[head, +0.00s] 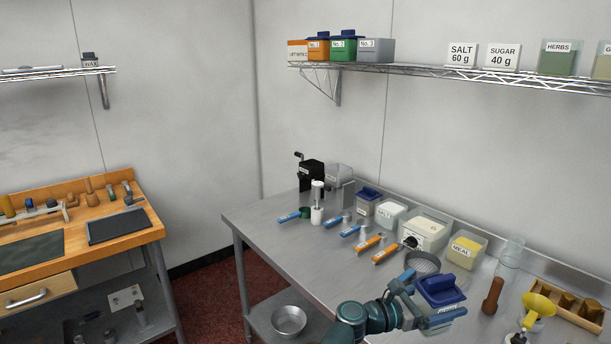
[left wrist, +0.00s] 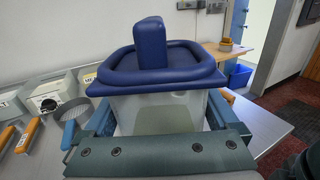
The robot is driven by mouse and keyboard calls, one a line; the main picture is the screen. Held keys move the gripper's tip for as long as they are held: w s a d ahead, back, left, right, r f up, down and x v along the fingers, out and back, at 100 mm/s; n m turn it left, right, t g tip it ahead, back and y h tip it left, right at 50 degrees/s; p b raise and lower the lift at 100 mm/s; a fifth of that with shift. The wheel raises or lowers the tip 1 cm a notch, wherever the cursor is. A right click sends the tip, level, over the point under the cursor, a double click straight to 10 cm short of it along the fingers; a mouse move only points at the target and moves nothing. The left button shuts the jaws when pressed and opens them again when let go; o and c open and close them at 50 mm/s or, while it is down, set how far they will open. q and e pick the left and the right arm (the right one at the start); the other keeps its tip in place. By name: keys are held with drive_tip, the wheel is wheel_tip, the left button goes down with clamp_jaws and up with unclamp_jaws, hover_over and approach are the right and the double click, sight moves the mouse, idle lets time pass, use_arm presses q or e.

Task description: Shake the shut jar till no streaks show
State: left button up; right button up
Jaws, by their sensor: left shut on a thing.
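The jar (head: 441,291) is a clear square container under a blue lid with a raised handle. My left gripper (head: 424,303) is shut on its body, near the front of the steel table. In the left wrist view the jar (left wrist: 160,108) stands upright between the jaws of the left gripper (left wrist: 158,130), with the blue lid (left wrist: 165,66) seated on top. Pale grey-green contents show low behind the clear wall. I cannot make out streaks. The jar's lower part is hidden by the gripper. My right gripper is in neither view.
The steel table (head: 285,243) holds a round sieve (head: 422,262), a MEAL tub (head: 467,249), a brown cylinder (head: 492,296), a clear glass (head: 511,251) and a wooden divided box (head: 568,306). Blue and orange handled tools lie further left. A wire shelf (head: 430,71) hangs above.

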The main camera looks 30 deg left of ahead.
use_arm(q)
drive_tip(key=w+a+r+n+t+y+p, duration=0.4)
drive_tip(key=w+a+r+n+y+p, duration=0.25)
drive_tip(key=a, duration=0.45)
drive_tip(key=w+a+r+n+y+p, duration=0.1)
drive_tip(key=a+r+n+y+p, duration=0.2)
drive_tip(key=a, duration=0.7)
drive_tip(key=w+a+r+n+g+y+p, duration=0.1)
drive_tip(key=a+r+n+y+p, duration=0.2)
drive_tip(key=a+y, duration=0.5)
drive_tip(key=w+a+r+n+y+p, duration=0.1)
drive_tip(key=a+r+n+y+p, duration=0.3)
drive_tip(key=a, duration=0.9)
drive_tip(key=shift+w+r+g+y, duration=0.35)
drive_tip(key=shift+r+y, duration=0.2)
drive_tip(key=shift+y, duration=0.6)
wheel_tip(320, 180, down, 6)
drive_tip(key=b, duration=0.6)
drive_tip(key=shift+d, duration=0.1)
drive_tip(key=v, duration=0.3)
drive_tip(key=shift+s, duration=0.2)
